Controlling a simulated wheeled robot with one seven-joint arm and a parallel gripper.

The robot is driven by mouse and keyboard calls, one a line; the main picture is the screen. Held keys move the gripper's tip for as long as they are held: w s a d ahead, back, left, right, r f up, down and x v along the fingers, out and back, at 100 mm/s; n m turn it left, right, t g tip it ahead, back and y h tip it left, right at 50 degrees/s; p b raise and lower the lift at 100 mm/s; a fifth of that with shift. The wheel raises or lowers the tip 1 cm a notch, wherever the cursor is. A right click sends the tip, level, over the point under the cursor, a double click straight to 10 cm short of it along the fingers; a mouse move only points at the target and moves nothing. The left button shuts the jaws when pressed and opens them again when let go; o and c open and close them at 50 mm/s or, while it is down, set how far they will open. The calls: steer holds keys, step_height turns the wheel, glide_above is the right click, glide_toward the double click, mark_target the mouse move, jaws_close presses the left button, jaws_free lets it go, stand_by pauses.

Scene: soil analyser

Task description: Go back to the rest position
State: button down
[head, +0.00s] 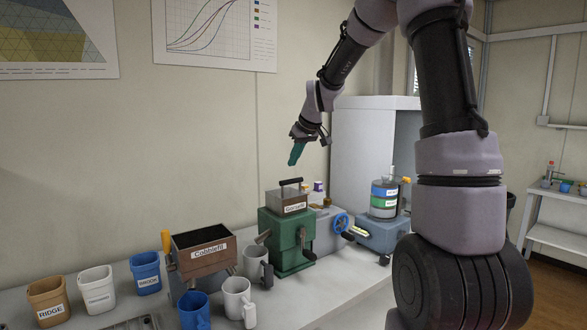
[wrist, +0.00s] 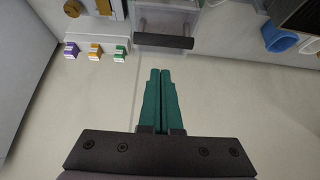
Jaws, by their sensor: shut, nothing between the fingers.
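My gripper (head: 296,154) has teal fingers and hangs in the air above the bench, in front of the wall. It is above and a little behind the green machine (head: 284,241), whose top box (head: 286,203) is labelled and has a dark handle bar. In the wrist view my gripper (wrist: 160,72) is shut, with its two fingers side by side and nothing between them. The dark handle bar (wrist: 164,41) shows beyond the fingertips there, apart from them.
The bench (head: 345,283) holds a brown labelled hopper (head: 204,258), mugs (head: 238,298) and several labelled cups (head: 97,288). A blue device with stacked cylinders (head: 384,198) stands at right, before a white cabinet (head: 354,135). The air around my gripper looks clear.

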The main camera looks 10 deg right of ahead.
steer(key=s+d+f, duration=0.1)
steer(key=s+d, duration=0.2)
steer(key=s, duration=0.5)
steer(key=s+r+m, duration=0.4)
steer(key=s, duration=0.9)
steer(key=s+r+m+t, duration=0.1)
steer(key=s+r+m, duration=0.3)
steer(key=s, duration=0.8)
steer(key=shift+s+d+r+m+h, duration=0.2)
steer(key=shift+s+r+m+h, duration=0.15)
steer(key=shift+r, duration=0.45)
